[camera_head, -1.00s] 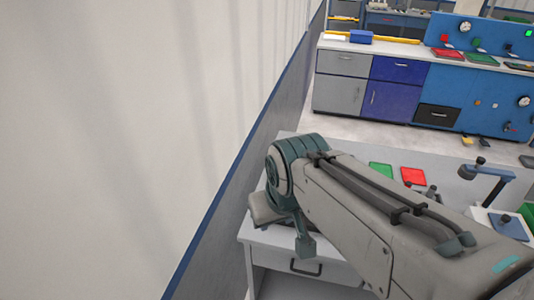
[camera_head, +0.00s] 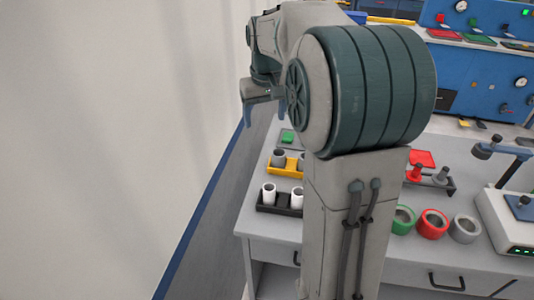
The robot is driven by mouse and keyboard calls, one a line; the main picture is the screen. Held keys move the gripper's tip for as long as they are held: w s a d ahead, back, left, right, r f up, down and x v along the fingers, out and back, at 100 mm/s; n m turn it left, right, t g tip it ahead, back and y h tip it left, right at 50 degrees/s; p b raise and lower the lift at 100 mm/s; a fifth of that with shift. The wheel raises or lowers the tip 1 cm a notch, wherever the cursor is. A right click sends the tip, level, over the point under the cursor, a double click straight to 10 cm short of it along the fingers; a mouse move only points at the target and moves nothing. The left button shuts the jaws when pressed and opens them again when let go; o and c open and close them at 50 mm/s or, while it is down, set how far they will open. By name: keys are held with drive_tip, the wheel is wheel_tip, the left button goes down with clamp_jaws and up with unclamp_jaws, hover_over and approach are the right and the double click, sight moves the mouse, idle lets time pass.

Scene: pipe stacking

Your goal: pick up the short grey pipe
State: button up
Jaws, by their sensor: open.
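A short grey pipe (camera_head: 278,157) stands upright in a yellow tray (camera_head: 268,169) at the left of the grey workbench. A second grey pipe (camera_head: 301,163) stands at its right, partly hidden by my arm. I cannot tell which of the two is meant. My gripper (camera_head: 265,105) is at the upper left, raised and apart from the pipes, with its fingers open. Nothing shows between the fingers.
A black tray (camera_head: 268,209) with white pipes (camera_head: 269,193) is in front of the yellow one. Green, red and grey rings (camera_head: 433,223) lie right of my arm, near a white device (camera_head: 505,225). A pale wall (camera_head: 120,130) bounds the left side.

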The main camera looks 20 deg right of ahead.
drive_tip(key=g+b, duration=0.2)
drive_tip(key=b, duration=0.2)
hover_over(278, 155)
drive_tip(key=s, duration=0.2)
wheel_tip(278, 155, down, 13)
drive_tip(key=shift+w+a+f, duration=0.1)
drive_tip(key=shift+a+f, duration=0.05)
drive_tip(key=shift+f, duration=3.3)
drive_tip(key=shift+w+a+f, duration=0.1)
drive_tip(key=shift+a+f, duration=0.05)
drive_tip(key=shift+f, duration=3.25)
drive_tip(key=c, duration=1.1)
